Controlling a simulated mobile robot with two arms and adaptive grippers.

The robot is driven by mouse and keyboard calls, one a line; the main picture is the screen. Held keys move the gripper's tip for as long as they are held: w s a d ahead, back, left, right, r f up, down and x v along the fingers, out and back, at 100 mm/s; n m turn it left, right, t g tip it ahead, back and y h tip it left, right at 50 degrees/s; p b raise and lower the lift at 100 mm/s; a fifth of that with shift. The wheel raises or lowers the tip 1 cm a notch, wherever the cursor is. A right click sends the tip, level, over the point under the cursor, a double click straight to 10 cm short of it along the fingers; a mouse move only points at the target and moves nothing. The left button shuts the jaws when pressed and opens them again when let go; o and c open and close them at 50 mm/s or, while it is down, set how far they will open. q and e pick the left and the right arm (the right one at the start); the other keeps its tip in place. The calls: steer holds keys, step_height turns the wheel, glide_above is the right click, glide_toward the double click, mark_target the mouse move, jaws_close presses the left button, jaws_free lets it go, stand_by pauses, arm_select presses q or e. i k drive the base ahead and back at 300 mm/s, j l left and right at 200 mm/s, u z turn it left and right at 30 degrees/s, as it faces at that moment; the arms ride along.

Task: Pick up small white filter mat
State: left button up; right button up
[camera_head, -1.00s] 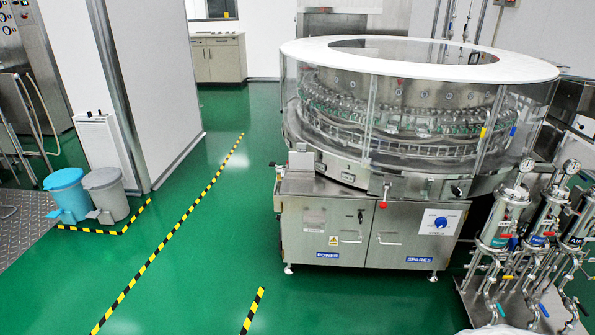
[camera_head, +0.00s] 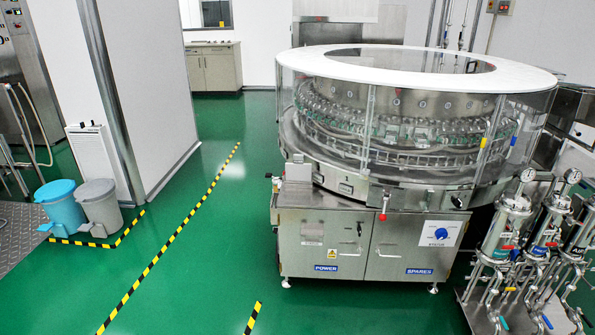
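I cannot make out a small white filter mat in the head view. The rotary washer (camera_head: 372,180) stands right of centre, a round steel machine with clear side panels and a white ring-shaped top (camera_head: 345,63). Its steel base cabinet has two doors marked POWER and SPARES. Neither of my grippers shows in this view.
Filter housings with gauges (camera_head: 508,225) stand on a steel plate at the lower right. A blue bin (camera_head: 62,208) and a grey bin (camera_head: 99,207) stand at the left. A cabinet (camera_head: 215,68) stands at the back. Green floor (camera_head: 215,255) with yellow-black tape is clear left of the washer.

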mark_target(296, 170)
steer(key=i+j, duration=0.15)
steer(key=i, duration=0.35)
steer(key=i+j, duration=0.15)
steer(key=i, duration=0.35)
steer(key=i+j, duration=0.15)
steer(key=i, duration=0.4)
